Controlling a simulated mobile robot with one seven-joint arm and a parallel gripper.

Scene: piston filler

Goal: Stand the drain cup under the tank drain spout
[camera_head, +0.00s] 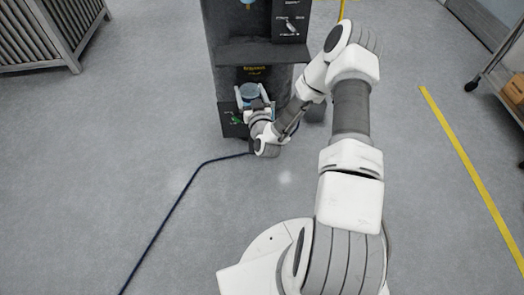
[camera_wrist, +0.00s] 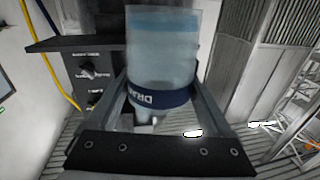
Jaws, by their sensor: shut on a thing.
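The drain cup (camera_wrist: 160,50) is a translucent, pale blue cup with a dark blue lettered band. It fills the middle of the wrist view. My gripper (camera_wrist: 160,93) has one finger on each side of the cup and is shut on it around the band. In the head view, the cup (camera_head: 249,91) shows between the fingers of my gripper (camera_head: 251,97), low at the front of the dark filler machine (camera_head: 228,52). I cannot make out the tank drain spout in either view, nor whether the cup's base touches anything.
A dark shelf (camera_head: 262,54) juts from the machine above my gripper. A dark blue hose (camera_head: 178,199) runs over the floor. A slatted metal rack (camera_head: 38,35) stands at upper left, and a cart with an orange box (camera_head: 514,90) at right. The floor at left is otherwise clear.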

